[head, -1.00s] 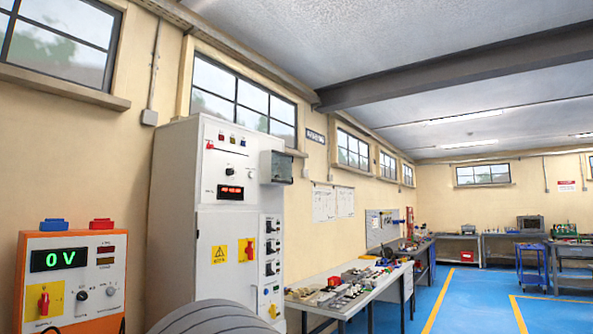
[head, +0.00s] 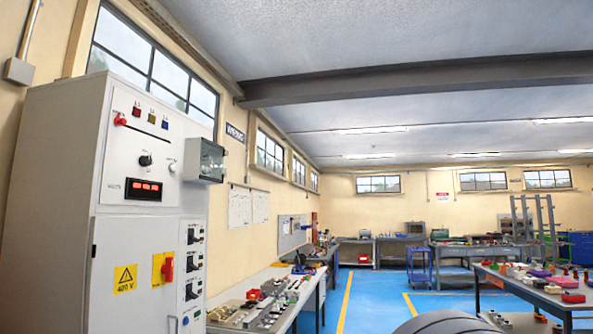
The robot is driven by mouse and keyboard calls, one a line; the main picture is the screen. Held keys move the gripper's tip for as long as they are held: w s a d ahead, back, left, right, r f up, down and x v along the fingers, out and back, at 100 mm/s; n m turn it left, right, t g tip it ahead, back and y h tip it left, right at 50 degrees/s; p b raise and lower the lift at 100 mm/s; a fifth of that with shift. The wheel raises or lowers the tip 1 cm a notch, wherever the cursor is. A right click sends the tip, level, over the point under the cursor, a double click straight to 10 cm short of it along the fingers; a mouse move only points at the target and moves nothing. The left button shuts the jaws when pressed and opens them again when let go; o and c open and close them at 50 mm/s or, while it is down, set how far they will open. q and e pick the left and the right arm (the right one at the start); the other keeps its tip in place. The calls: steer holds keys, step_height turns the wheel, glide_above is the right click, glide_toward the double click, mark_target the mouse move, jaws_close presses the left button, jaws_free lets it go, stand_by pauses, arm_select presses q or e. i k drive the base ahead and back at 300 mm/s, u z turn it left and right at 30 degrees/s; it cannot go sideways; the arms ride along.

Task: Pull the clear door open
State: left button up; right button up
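A tall white electrical cabinet (head: 60,190) stands at the left in the head view. A small grey box with a clear, see-through front (head: 211,160) is fixed at the cabinet's upper right edge. The clear front looks closed, though it is small and seen at an angle. Neither of my grippers is in view. A grey rounded part at the bottom edge seems to be my own arm.
A workbench (head: 262,292) with many small parts stands right of the cabinet along the wall. Another loaded table (head: 545,302) is at the right. A blue trolley (head: 420,265) stands farther back. Blue floor (head: 372,300) between the benches is clear.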

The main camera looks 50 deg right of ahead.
mark_target(214, 180)
steer(key=z, duration=0.6)
steer(key=i, duration=1)
steer(key=z, duration=0.75)
steer(key=i, duration=1.95)
steer(key=z, duration=0.15)
